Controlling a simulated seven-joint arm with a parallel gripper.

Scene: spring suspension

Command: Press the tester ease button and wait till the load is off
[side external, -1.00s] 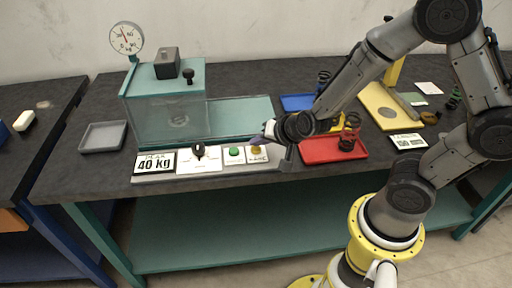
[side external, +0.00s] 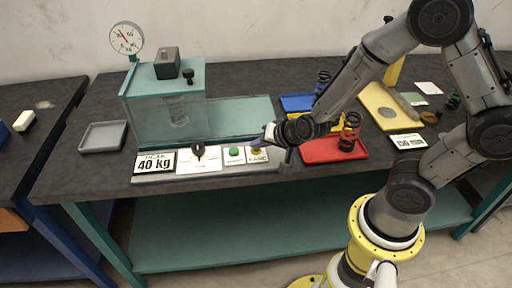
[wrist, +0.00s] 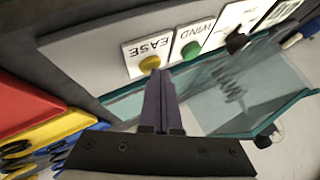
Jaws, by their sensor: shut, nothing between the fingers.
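The tester (side external: 165,105) is a clear box with a teal top and a round dial (side external: 126,38). A spring (side external: 179,108) stands inside it, and the dial's red needle points to the upper left. The yellow EASE button (side external: 256,149) sits at the right end of the control panel; it also shows in the wrist view (wrist: 149,63). My gripper (side external: 268,138) is shut and empty, its tips right at the yellow button. In the wrist view the fingertips (wrist: 160,76) overlap the button's lower edge; I cannot tell whether they touch it.
The green WIND button (side external: 234,152), a black knob (side external: 199,150) and a 40 kg sign (side external: 155,163) are along the panel. A red tray (side external: 318,152) with a spring lies right of my gripper. A grey tray (side external: 103,136) is at left, empty.

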